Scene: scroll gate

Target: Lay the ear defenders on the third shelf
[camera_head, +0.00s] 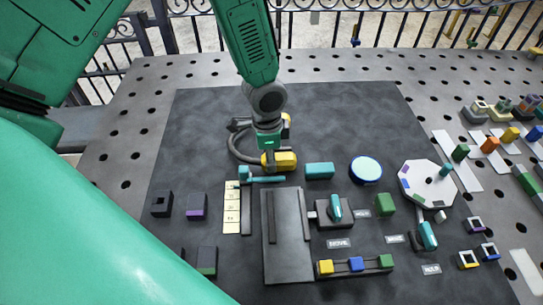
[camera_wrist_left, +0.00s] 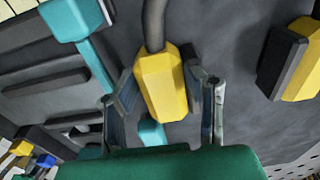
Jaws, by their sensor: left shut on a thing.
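The ear defenders have yellow cups and a dark curved band. In the head view one yellow cup (camera_head: 280,160) is at my left gripper (camera_head: 269,150), and the band (camera_head: 238,148) curves out to the left behind it. In the left wrist view that cup (camera_wrist_left: 162,85) sits between the two fingers of my left gripper (camera_wrist_left: 160,92), which is shut on it. The other cup (camera_wrist_left: 298,62), with a dark pad, shows at the right. A dark grey panel (camera_head: 287,262) with raised strips lies in front; I cannot tell which part is the third shelf. My right gripper is not in view.
A cream marked strip (camera_head: 232,218) and a teal handle (camera_head: 262,179) lie just in front of the gripper. The back of the dark mat (camera_head: 340,105) is clear.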

